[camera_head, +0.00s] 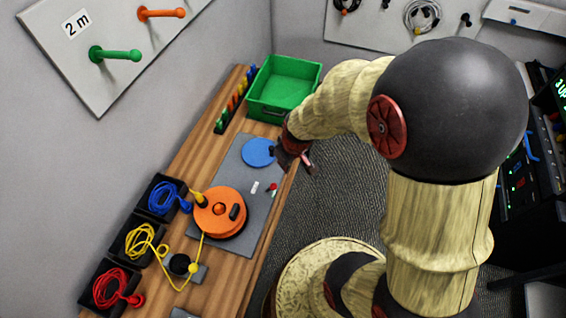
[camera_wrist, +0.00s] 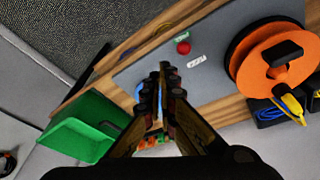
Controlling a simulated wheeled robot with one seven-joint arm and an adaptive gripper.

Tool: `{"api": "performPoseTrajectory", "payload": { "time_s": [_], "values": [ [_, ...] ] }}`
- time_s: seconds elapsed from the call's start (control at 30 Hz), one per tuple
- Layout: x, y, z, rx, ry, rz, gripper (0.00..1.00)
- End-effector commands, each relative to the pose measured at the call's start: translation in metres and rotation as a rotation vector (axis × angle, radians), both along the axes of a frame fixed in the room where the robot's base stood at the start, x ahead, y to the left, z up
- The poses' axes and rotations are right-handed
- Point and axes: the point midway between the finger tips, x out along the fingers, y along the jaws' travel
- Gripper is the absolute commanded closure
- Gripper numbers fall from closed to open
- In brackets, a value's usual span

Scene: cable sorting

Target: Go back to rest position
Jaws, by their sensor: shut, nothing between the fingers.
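My gripper (camera_head: 308,163) is shut and empty. It hangs near the right edge of the wooden bench, next to the blue disc (camera_head: 258,153) on the grey board. In the wrist view the fingers of my gripper (camera_wrist: 167,68) come together over the board, with a bit of blue showing beside them. My arm extends from the right of the head view toward the bench. The arm hides part of the floor.
An orange cable reel (camera_head: 220,210) sits on the grey board (camera_head: 263,205). Black bins with blue (camera_head: 165,197), yellow (camera_head: 138,240) and red (camera_head: 110,285) cables line the bench's left side. A green crate (camera_head: 285,88) stands at the far end. Wall pegs (camera_head: 115,54) project at upper left.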

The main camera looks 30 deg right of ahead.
Motion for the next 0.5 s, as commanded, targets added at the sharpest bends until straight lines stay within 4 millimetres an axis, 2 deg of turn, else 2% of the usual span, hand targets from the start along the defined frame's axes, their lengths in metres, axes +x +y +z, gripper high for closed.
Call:
{"api": "performPoseTrajectory", "payload": {
  "time_s": [0.5],
  "values": [
    [-0.0034,0.0013,-0.0011,0.013,0.014,-0.032,1.0]
  ]
}}
